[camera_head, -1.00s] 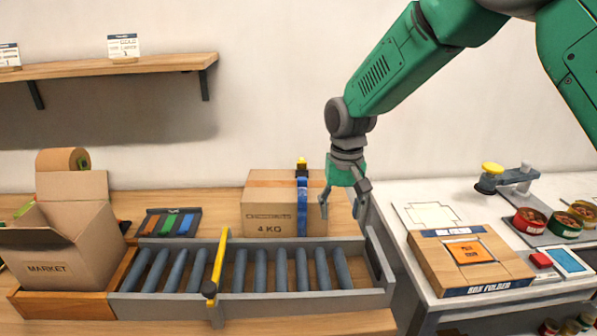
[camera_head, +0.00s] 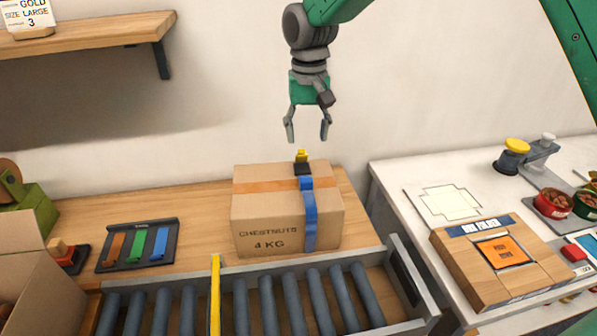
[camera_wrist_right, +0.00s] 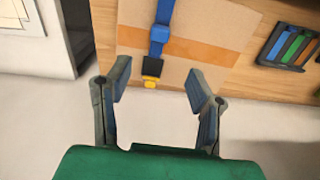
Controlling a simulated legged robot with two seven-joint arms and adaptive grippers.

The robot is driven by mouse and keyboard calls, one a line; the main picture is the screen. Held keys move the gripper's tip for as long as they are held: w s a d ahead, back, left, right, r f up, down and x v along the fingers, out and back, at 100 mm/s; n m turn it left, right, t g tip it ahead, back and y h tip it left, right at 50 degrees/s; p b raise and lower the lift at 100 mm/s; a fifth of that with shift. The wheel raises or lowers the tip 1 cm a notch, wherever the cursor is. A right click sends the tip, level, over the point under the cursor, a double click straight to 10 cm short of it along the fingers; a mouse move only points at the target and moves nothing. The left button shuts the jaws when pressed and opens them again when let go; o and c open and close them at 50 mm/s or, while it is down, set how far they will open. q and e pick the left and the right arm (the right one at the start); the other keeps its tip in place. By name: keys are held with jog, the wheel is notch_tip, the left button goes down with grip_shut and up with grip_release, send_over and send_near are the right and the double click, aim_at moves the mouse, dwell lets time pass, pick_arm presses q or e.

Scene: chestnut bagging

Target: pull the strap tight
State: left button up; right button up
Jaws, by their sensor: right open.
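The chestnut box (camera_head: 272,225), marked "CHESTNUTS 4 KG", stands closed on the wooden bench behind the roller conveyor. A blue strap (camera_head: 310,213) runs over its top and down its front, right of centre. A black buckle with a yellow tab (camera_head: 302,160) sits on the strap at the top back edge. My right gripper (camera_head: 307,139) is open and empty, pointing down just above and behind the tab. In the right wrist view the yellow tab (camera_wrist_right: 151,83) lies between and beyond the open fingers (camera_wrist_right: 155,95), apart from them. My left gripper is not in view.
The roller conveyor (camera_head: 300,290) with a yellow bar (camera_head: 215,290) runs in front of the box. A rack of coloured straps (camera_head: 138,245) and an open carton (camera_head: 25,268) are at left. The white side table (camera_head: 400,180) holds a box folder (camera_head: 505,262).

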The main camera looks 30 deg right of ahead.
aim_at(306, 180)
notch_tip(306, 180, down, 14)
jog(key=shift+r+p, duration=0.25)
jog(key=shift+p, duration=0.1)
grip_shut()
jog(key=shift+s, duration=0.15)
